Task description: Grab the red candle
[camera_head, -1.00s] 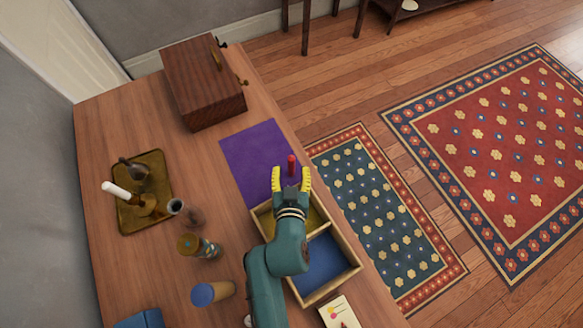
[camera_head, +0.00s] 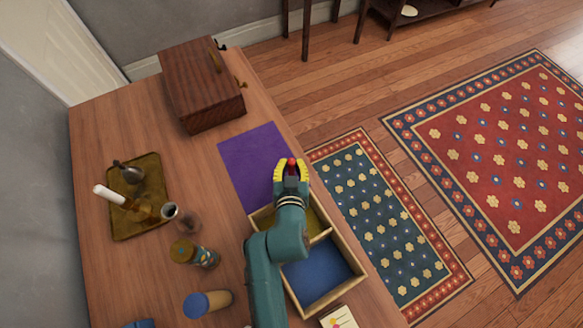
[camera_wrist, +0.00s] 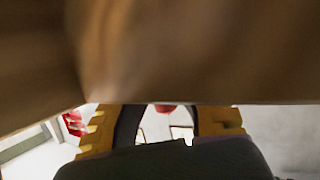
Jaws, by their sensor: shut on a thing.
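The red candle (camera_head: 292,161) stands between the yellow fingertips of my gripper (camera_head: 291,167) in the head view. My gripper is shut on it, over the right edge of the purple cloth. Only the candle's top shows; the fingers hide the rest, and I cannot tell whether its base touches the table. In the wrist view, the yellow fingers of my gripper (camera_wrist: 163,128) show with a small red patch (camera_wrist: 165,108) between them, and a brown surface fills the upper part.
The purple cloth (camera_head: 250,158) lies on the wooden table. A divided tray (camera_head: 357,267) sits partly under my arm. A brown box (camera_head: 200,85) stands at the back. A brass tray (camera_head: 150,172) with a white candle (camera_head: 110,194), and several jars, stand left. The table's right edge is close.

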